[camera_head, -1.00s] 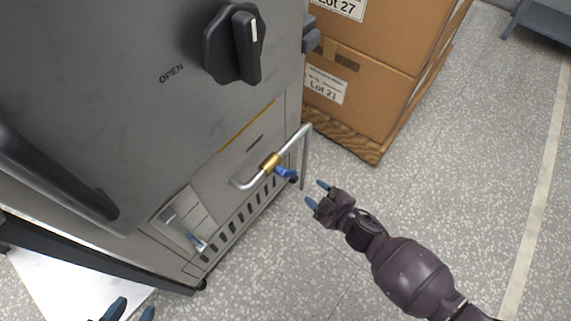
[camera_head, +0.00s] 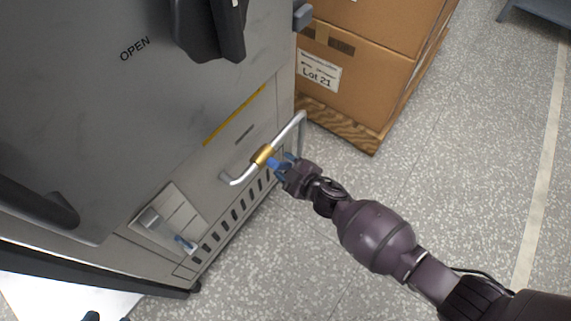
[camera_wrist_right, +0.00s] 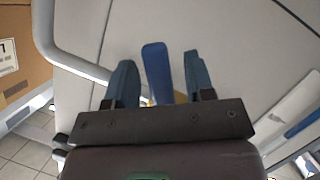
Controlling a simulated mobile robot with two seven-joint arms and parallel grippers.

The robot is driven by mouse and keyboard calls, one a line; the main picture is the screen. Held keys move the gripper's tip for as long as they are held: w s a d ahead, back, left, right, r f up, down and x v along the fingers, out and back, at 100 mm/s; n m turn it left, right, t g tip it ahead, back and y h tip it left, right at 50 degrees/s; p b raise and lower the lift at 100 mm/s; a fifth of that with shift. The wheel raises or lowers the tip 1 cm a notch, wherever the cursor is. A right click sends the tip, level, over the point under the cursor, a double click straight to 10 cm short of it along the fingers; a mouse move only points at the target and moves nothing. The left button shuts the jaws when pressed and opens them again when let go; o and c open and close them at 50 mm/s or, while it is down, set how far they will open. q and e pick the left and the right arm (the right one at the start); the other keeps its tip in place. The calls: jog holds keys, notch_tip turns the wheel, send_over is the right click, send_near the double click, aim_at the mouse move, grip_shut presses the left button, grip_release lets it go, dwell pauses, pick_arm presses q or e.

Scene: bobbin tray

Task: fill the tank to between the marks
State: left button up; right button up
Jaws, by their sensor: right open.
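A bent silver pipe (camera_head: 289,130) on the grey machine's lower front carries a brass valve (camera_head: 262,155) with a blue lever (camera_head: 273,163). My right gripper (camera_head: 283,167) is at this lever. In the right wrist view the blue lever (camera_wrist_right: 157,72) stands between the two open fingers of the gripper (camera_wrist_right: 160,82), with gaps on both sides. A recess (camera_head: 168,217) at the machine's lower left holds a blue strip (camera_head: 184,243), possibly a level gauge; its marks are too small to read.
A black knob (camera_head: 209,28) sits on the machine's panel beside the word OPEN. A dark handle (camera_head: 38,205) is at the left. Cardboard boxes (camera_head: 365,75) stand on a wooden pallet (camera_head: 340,125) close behind the pipe.

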jog(key=shift+w+a, duration=0.1)
jog(key=shift+w, duration=0.1)
grip_shut()
dwell(0.5)
